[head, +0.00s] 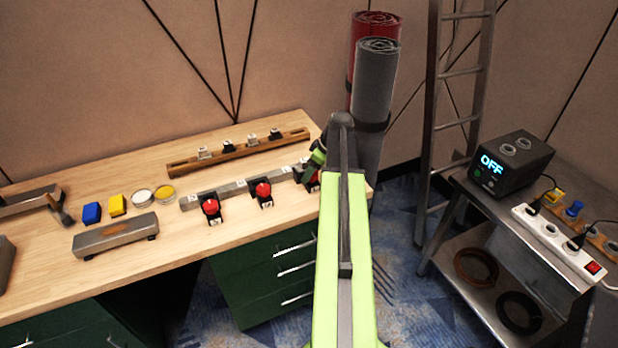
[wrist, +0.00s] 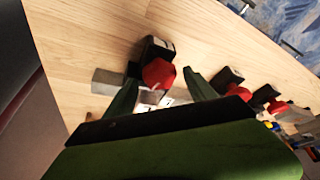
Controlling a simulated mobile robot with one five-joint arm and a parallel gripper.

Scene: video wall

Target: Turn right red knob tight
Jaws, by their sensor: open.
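The right red knob (wrist: 159,73) sits on a black base, in front of and between the fingers of my open gripper (wrist: 161,79) in the wrist view. I cannot tell whether a finger touches it. In the head view only a sliver of this knob (head: 315,177) shows beside my gripper (head: 316,160), at the right end of a grey bar. The middle red knob (head: 263,190) and the left red knob (head: 210,207) stand on the same bar. They also show at the right of the wrist view.
A wooden rail (head: 240,152) with several small switches lies behind the knobs. Blue (head: 92,213) and yellow (head: 118,205) blocks and round dishes lie to the left. The workbench's right edge is close to my gripper. Rolled mats (head: 372,85) stand behind.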

